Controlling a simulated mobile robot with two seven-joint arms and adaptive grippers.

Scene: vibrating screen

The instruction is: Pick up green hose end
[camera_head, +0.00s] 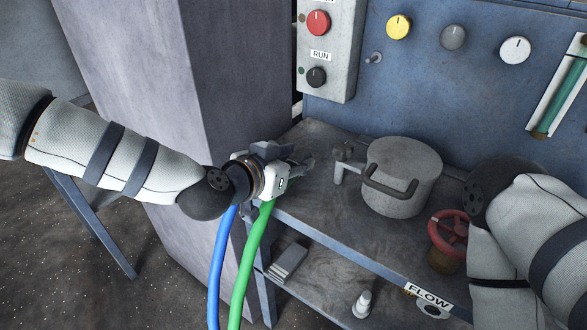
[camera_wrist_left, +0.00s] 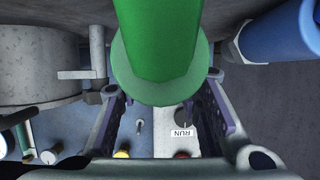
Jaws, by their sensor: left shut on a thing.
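The green hose (camera_head: 253,255) hangs down below my left gripper (camera_head: 297,168) in the head view, beside the left edge of the workbench. In the left wrist view the green hose end (camera_wrist_left: 158,50), with a wider collar, sits between the two fingers of my left gripper (camera_wrist_left: 160,103), which is shut on it. The gripper body hides the hose end in the head view. My right arm enters at the lower right of the head view, and its gripper is out of frame.
A blue hose (camera_head: 219,265) hangs just left of the green one and shows in the wrist view (camera_wrist_left: 282,38). A grey pot with a side spout (camera_head: 400,190) stands on the bench (camera_head: 325,210). A red valve wheel (camera_head: 440,243) is near my right arm. A grey pillar (camera_head: 150,90) stands behind my left arm.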

